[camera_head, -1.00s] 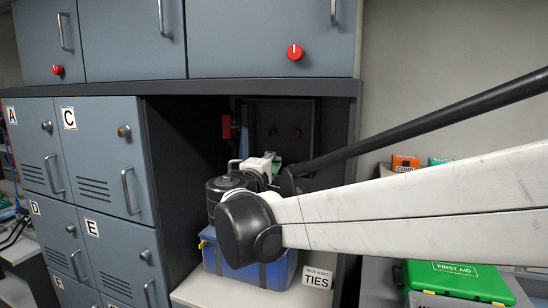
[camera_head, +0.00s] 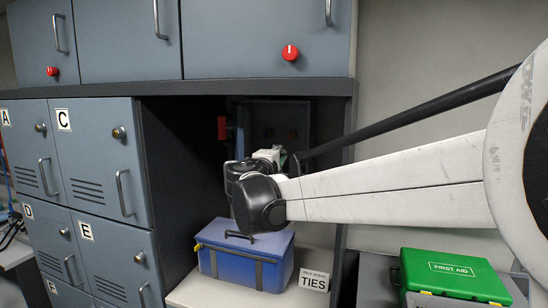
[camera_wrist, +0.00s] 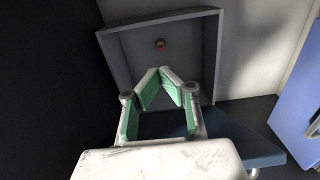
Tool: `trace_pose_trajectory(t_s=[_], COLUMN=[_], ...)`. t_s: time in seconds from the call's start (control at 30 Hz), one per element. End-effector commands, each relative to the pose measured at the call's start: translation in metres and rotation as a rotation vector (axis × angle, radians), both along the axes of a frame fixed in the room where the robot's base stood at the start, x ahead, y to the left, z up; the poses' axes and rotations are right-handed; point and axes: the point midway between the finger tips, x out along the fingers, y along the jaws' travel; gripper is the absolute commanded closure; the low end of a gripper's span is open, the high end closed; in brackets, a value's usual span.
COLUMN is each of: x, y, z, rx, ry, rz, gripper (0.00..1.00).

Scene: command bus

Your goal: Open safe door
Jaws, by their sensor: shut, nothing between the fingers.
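A dark, framed square panel (camera_head: 275,112) stands at the back of the shadowed recess, with small dim red spots on it. I take it for the safe, but cannot tell its door from its body. In the wrist view a grey framed square panel (camera_wrist: 190,50) with a small reddish round knob (camera_wrist: 160,43) lies beyond the fingertips. My gripper (camera_wrist: 159,70) has green-padded fingers, shut and empty, with the tips just below the knob in the picture. I cannot tell whether they touch the panel. In the head view my wrist mostly hides the gripper.
A blue case (camera_head: 245,262) sits on the white shelf below my wrist, beside a TIES sign (camera_head: 314,280). Blue-grey lockers (camera_head: 100,170) flank the recess on the left, with cabinets (camera_head: 265,35) above. A green first aid box (camera_head: 452,276) is at lower right.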

Motion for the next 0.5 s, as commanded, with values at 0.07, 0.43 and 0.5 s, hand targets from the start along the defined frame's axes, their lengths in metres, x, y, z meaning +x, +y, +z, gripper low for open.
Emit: trace_pose_trajectory(t_s=[0.07, 0.43, 0.5], x=[0.000, 0.004, 0.006], y=[0.000, 0.010, 0.014], z=[0.000, 0.000, 0.000], rx=[0.000, 0.000, 0.000], ry=[0.000, 0.000, 0.000], rz=[0.000, 0.000, 0.000], gripper=[1.00, 1.00, 1.00])
